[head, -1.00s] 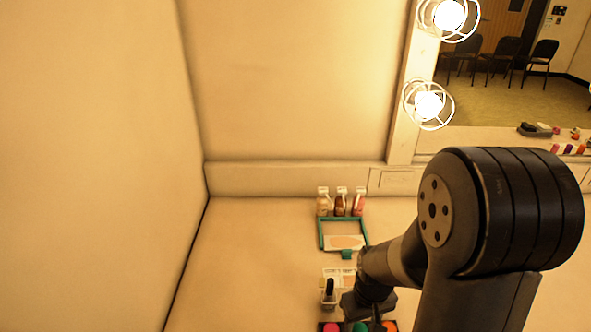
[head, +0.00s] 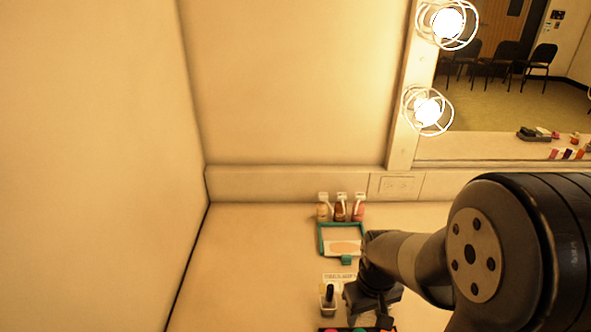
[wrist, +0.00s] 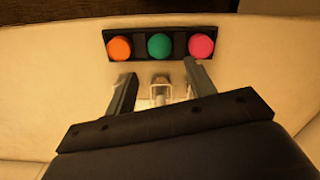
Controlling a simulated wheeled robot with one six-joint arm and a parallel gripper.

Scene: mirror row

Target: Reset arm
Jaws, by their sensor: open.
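My gripper (wrist: 160,82) is open in the wrist view, with its two fingers apart and nothing held between them. A dark holder with an orange, a green and a pink round piece (wrist: 159,47) lies beyond the fingertips in that view. In the head view my gripper (head: 372,300) hangs over the counter at the lower middle, partly hidden by my own arm. The dark holder (head: 330,329) is mostly cut off by the bottom edge there.
A teal-framed tray (head: 320,240) stands on the counter with several small bottles (head: 341,210) behind it. A small container with a dark item (head: 329,296) is left of my gripper. The counter's left part is clear. A lit mirror (head: 510,90) is at upper right.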

